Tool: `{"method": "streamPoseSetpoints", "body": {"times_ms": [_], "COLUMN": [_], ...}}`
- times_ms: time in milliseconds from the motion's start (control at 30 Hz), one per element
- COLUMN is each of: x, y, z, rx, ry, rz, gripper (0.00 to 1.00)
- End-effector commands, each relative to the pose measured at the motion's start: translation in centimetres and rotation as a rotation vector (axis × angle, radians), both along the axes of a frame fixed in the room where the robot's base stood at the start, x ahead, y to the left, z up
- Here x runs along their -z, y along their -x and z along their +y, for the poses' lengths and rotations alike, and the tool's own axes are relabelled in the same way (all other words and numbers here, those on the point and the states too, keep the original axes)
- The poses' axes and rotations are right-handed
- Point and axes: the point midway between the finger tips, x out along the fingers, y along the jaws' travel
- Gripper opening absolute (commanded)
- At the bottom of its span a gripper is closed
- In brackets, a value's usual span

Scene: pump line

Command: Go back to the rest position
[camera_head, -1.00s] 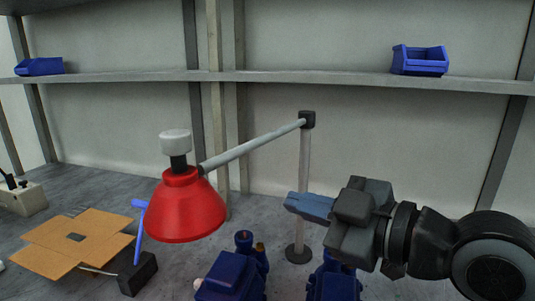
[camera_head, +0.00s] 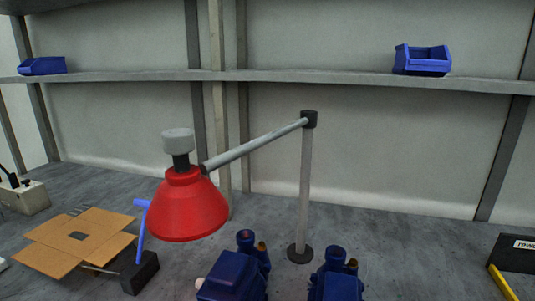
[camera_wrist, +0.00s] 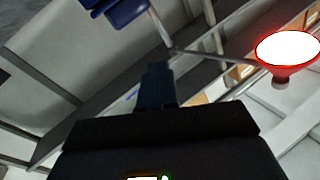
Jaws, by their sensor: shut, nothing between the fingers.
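My gripper (camera_wrist: 157,82) shows in the wrist view, its dark blue fingers together with nothing between them. It is outside the head view. In the wrist view it is clear of every surface and touches nothing I can see. The red lamp (camera_head: 188,208) hangs from its jointed stand in the head view; its glowing underside (camera_wrist: 289,48) shows to the right of my fingers in the wrist view.
Two dark blue pumps (camera_head: 232,278) (camera_head: 336,280) stand at the front of the grey bench. An open cardboard box (camera_head: 45,255) lies left, near a black block with a blue lever (camera_head: 141,232). Blue bins (camera_head: 422,61) (camera_head: 42,66) sit on the shelf. A black box (camera_head: 515,253) is at right.

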Motion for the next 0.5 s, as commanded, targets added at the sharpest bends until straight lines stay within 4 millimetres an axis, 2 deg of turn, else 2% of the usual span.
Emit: {"method": "streamPoseSetpoints", "body": {"times_ms": [33, 200, 333, 500], "x": [1.7, 5.6, 7.7, 9.1], "y": [1.9, 8.1, 13.1, 19.5], "z": [-0.3, -2.3, -4.2, -6.9], "rx": [0.022, 0.088, 0.118, 0.119], "ry": [-0.004, 0.024, 0.08, 0.184], "rz": [0.042, 0.144, 0.212, 0.284], "gripper": [0.0, 0.0, 0.0, 0.0]}}
